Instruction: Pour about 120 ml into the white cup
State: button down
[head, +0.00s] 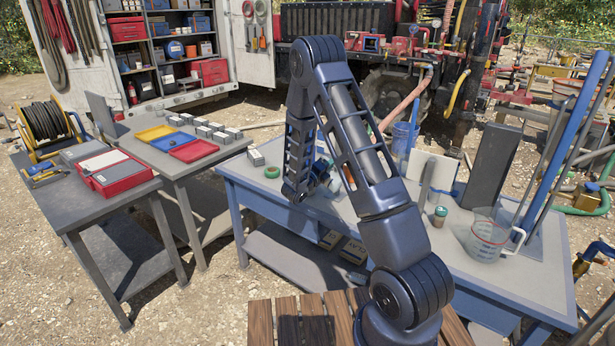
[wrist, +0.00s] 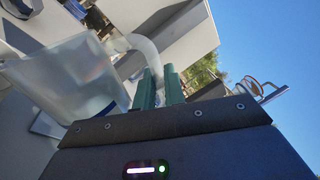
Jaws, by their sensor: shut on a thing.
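In the wrist view, the green fingertips of my gripper (wrist: 158,88) are shut on the pale curved handle of a translucent jug (wrist: 75,80). The jug fills the left of that view and looks tilted; its contents cannot be made out. In the head view, my gripper is over the blue bench, mostly hidden behind my arm. A small pale shape (head: 331,185) shows beside the arm there; I cannot tell whether it is the held jug or the white cup. I cannot clearly make out the white cup in either view.
The blue bench (head: 545,285) also holds a clear measuring jug with red marks (head: 487,238), a green-lidded jar (head: 440,216), a blue translucent container (head: 403,140), a dark upright panel (head: 493,165) and a green tape ring (head: 272,172). The bench's front right is clear.

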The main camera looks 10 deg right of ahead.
aim_at(336, 174)
jog(key=shift+w+a+r+n, duration=0.1)
jog(key=shift+w+r+n, duration=0.1)
jog(key=shift+n, duration=0.1)
jog(key=shift+w+a+r+n, duration=0.35)
jog(key=shift+w+a+n, duration=0.1)
jog(key=shift+n, duration=0.05)
dwell(0.9)
jog(key=s+d+f+m, duration=0.1)
jog(key=s+f+m, duration=0.1)
jog(key=m, duration=0.1)
jog(key=shift+s+d+f+m+g, duration=0.1)
jog(key=shift+d+f+m+g, duration=0.2)
jog(key=shift+d+f, duration=0.1)
jog(key=shift+s+d+f+m, duration=0.2)
jog(key=shift+s+f+m, duration=0.05)
jog(key=shift+f+m, duration=0.35)
jog(key=shift+s+d+f+m+g+h, duration=0.2)
jog(key=shift+m+g+h, duration=0.15)
jog(key=shift+m, duration=0.35)
dwell(1.0)
